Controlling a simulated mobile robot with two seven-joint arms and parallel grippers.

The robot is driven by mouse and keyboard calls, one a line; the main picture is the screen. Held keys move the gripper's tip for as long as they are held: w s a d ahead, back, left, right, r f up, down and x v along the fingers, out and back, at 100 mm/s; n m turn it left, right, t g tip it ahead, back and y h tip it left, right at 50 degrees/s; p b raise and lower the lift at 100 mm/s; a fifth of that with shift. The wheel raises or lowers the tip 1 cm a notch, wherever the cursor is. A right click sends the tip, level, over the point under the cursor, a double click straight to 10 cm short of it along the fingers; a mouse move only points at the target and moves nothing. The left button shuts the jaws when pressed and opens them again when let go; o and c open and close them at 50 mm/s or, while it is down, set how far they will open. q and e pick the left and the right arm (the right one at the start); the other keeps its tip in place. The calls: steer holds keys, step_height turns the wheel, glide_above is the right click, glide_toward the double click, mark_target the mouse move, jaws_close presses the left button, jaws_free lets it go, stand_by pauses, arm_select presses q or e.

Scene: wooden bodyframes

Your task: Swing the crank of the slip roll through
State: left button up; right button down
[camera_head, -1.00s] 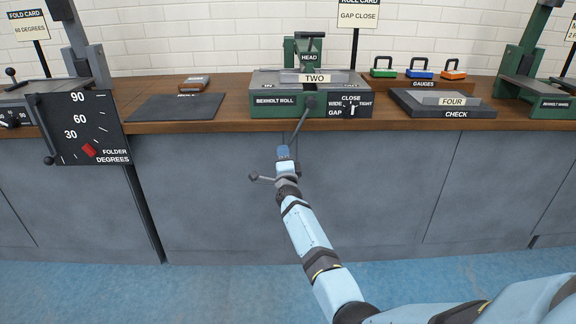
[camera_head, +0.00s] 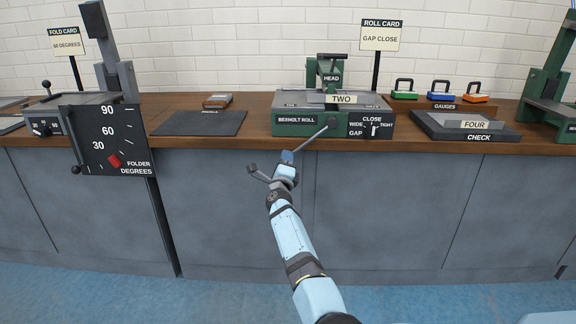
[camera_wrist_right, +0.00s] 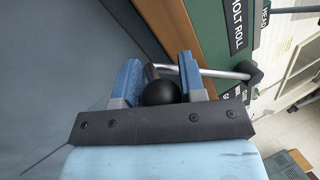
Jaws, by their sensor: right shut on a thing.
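The slip roll, labelled Bexholt Roll (camera_head: 297,119), stands on the bench with a plate marked TWO (camera_head: 342,98) on top. Its crank (camera_head: 314,137) is a thin metal arm running from the hub on the front face down and left to my right gripper (camera_head: 288,157). In the right wrist view, the blue fingers of my right gripper (camera_wrist_right: 161,85) are shut around the crank's black ball knob (camera_wrist_right: 161,94), and the crank rod (camera_wrist_right: 225,74) runs right to its hub. The head view hides the knob behind the gripper. My left gripper is out of view.
The gap dial (camera_head: 373,130) sits right of the hub on the roll's front. A folder degrees board (camera_head: 105,140) stands left. A dark mat (camera_head: 200,123), a check plate (camera_head: 465,127) and gauges (camera_head: 441,91) lie on the bench (camera_head: 260,130). Space before the grey cabinets is free.

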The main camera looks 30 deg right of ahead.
steer(key=shift+w+r+m+h, duration=0.1)
steer(key=shift+r+m+h, duration=0.2)
steer(key=shift+r, duration=0.25)
steer(key=c, duration=0.8)
jaws_free()
steer(key=shift+a, duration=0.1)
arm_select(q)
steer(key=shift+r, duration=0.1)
arm_select(e)
steer(key=shift+o, duration=0.2)
steer(key=shift+f, duration=0.1)
steer(key=shift+f, duration=0.1)
